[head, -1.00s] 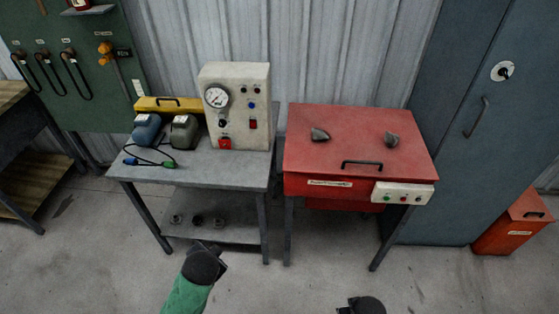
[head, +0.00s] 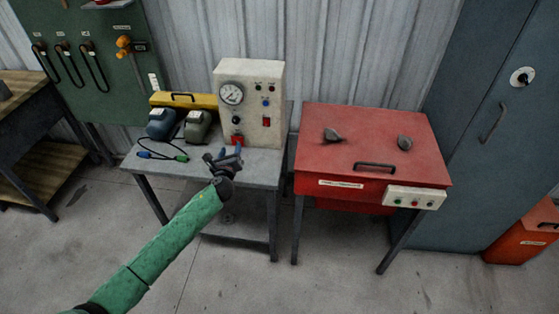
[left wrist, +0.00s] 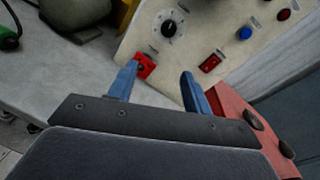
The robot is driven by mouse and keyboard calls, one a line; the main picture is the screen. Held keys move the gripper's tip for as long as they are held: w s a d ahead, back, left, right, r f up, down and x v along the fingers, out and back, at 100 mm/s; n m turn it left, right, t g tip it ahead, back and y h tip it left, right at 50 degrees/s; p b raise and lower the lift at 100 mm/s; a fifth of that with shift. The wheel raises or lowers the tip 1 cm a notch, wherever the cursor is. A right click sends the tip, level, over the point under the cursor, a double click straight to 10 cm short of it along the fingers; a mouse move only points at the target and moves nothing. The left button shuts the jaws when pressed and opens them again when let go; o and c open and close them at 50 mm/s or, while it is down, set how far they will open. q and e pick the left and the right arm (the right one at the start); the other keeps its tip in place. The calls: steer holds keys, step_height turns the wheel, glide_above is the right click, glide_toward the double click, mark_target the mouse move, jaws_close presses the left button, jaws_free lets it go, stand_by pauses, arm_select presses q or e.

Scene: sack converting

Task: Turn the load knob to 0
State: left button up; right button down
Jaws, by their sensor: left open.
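The cream test panel (head: 262,82) stands on the grey bench, with a round dial gauge (head: 231,94) on its face. Below the gauge is a small black knob (head: 236,120). In the left wrist view the black knob (left wrist: 169,29) sits on a pale marked disc; its label and setting are too small to read. My left gripper (head: 224,156) is open and empty in front of the panel, lower than the knob and apart from it. Its blue fingers (left wrist: 158,74) show in the left wrist view, with a red switch (left wrist: 145,66) beyond them. My right gripper is out of view.
A blue motor (head: 161,124), a grey motor (head: 198,126), a cable and a yellow case (head: 183,99) sit left of the panel. A red rocker switch (left wrist: 211,62) and blue button (left wrist: 245,33) are right of the knob. A red cabinet (head: 375,145) stands right.

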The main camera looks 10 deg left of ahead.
mark_target(235, 123)
arm_select(q)
steer(key=w+m, duration=0.2)
steer(key=w, duration=0.1)
steer(key=w+a+r+m+h+p, duration=0.1)
steer(key=w+m, duration=0.1)
steer(key=w, duration=0.2)
steer(key=w+m, duration=0.1)
steer(key=w, duration=0.3)
steer(key=shift+w+a+r+m+t+h, duration=0.2)
steer(key=shift+r+m+t+h, duration=0.2)
steer(key=shift+w+p, duration=0.35)
steer(key=shift+w, duration=0.5)
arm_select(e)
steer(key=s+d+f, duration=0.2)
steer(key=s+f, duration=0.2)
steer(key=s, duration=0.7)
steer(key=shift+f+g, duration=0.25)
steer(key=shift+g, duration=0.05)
arm_select(q)
steer(key=c, duration=1)
